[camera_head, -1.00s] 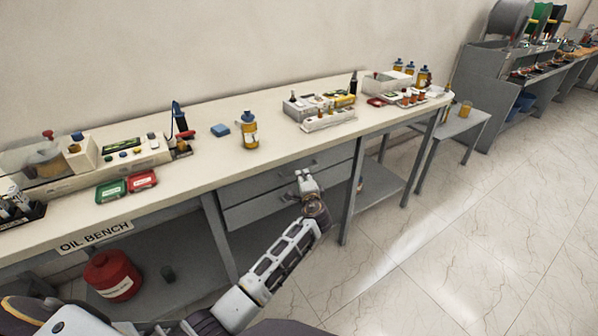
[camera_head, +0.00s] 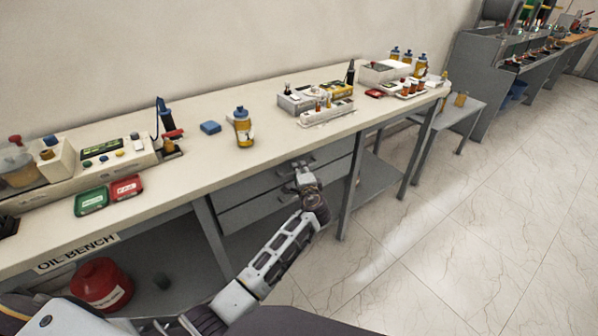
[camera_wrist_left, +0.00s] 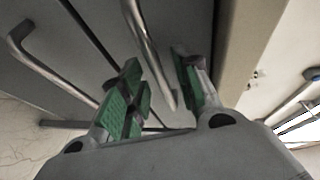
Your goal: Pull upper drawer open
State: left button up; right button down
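The upper drawer (camera_head: 245,189) is a grey front under the bench top, and it looks closed. Its bar handle (camera_wrist_left: 148,50) shows in the left wrist view. My left gripper (camera_head: 303,170) is at this drawer front. In the left wrist view my left gripper (camera_wrist_left: 156,75) is open, with green pads on either side of the handle's near end and gaps visible beside the bar. The lower drawer (camera_head: 250,212) is below, and its handle (camera_wrist_left: 45,68) is left of the fingers in the wrist view. My right gripper is out of view.
The bench top (camera_head: 200,160) overhangs the drawers and holds a bottle (camera_head: 243,128), trays and instruments. A bench leg (camera_head: 350,190) stands right of the drawers. A red can (camera_head: 101,285) is on the lower shelf. The tiled floor to the right is clear.

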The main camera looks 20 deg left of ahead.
pick_arm(q)
jog(key=shift+c, duration=0.8)
grip_shut()
